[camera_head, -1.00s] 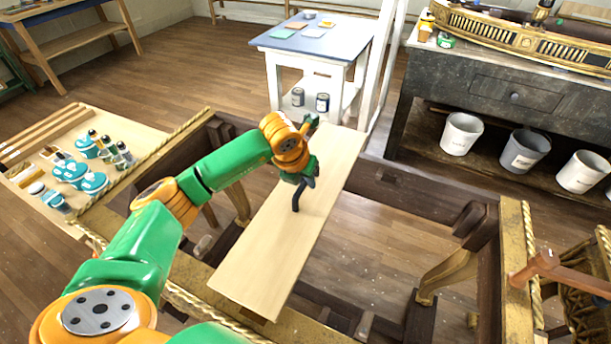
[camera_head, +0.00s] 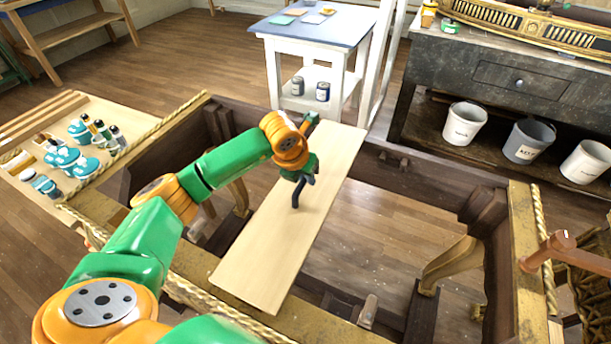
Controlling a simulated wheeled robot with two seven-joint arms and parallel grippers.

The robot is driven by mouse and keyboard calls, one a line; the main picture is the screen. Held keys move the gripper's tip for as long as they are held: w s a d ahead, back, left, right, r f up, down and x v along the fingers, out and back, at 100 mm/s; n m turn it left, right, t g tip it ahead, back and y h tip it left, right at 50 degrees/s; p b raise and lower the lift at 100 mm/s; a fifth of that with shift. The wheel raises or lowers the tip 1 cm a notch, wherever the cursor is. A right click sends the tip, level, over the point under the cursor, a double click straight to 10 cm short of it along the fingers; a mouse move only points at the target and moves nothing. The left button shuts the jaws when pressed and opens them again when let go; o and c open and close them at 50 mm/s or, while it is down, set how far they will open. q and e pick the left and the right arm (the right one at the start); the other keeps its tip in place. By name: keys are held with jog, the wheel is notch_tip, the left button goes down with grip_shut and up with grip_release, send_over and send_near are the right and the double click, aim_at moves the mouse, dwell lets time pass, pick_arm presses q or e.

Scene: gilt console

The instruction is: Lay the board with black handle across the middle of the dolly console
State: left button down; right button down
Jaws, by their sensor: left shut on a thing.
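The board with black handle (camera_head: 268,240) is a long pale plank. It lies level or nearly so over the open frame of the dolly console (camera_head: 440,182), slanting from near the front rail to the far rail. My left gripper (camera_head: 302,180) is shut on its black handle (camera_head: 297,197), near the plank's middle. I cannot tell whether the plank touches the rails or hovers above them. The console has dark wooden inner walls and gilt, rope-edged rims. My right gripper is not in view.
A panel of paints and brushes (camera_head: 35,160) is at the left. A white table with a blue top (camera_head: 330,32) stands behind. A dark workbench (camera_head: 450,70) with several buckets on its shelf is at the back right. A hammer (camera_head: 560,247) lies at the right rim.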

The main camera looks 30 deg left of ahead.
pick_arm(q)
jog(key=shift+f, duration=0.1)
grip_release()
jog(key=shift+s, duration=0.1)
dwell(0.4)
dwell(0.3)
notch_tip(320, 180, up, 9)
jog(key=p, duration=0.6)
jog(key=shift+p, duration=0.35)
